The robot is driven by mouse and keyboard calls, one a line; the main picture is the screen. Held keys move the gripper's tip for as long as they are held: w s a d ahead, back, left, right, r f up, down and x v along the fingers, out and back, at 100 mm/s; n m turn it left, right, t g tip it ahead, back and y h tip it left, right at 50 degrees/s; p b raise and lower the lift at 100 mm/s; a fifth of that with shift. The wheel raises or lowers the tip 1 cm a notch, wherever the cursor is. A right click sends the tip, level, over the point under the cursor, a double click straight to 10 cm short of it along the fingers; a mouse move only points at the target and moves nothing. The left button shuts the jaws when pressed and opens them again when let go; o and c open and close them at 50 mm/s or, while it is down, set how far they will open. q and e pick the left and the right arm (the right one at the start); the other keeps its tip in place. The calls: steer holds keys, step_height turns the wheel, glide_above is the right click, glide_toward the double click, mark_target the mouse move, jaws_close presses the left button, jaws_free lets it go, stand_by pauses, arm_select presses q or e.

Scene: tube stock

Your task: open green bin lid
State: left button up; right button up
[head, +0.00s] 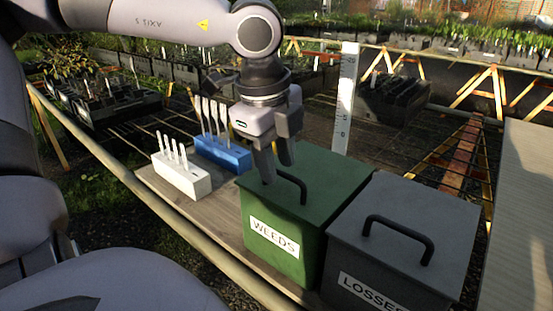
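The green bin (290,257), labelled WEEDS, stands on a board with its lid (330,180) closed. A dark bar handle (294,183) rises from the lid. My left gripper (277,172) points down at the handle's far-left end, with a gap between its two fingers. The fingers cover part of the handle there. I cannot tell whether they touch it or straddle it. My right gripper is not in view.
A grey bin (445,225) labelled LOSSES stands close on the right, with its own handle (400,238). A white rack (183,178) and a blue rack (225,155) with white sticks stand to the left. A tall white ruler (345,100) rises behind the green bin.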

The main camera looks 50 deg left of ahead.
arm_select(q)
jaws_close()
stand_by(1.5)
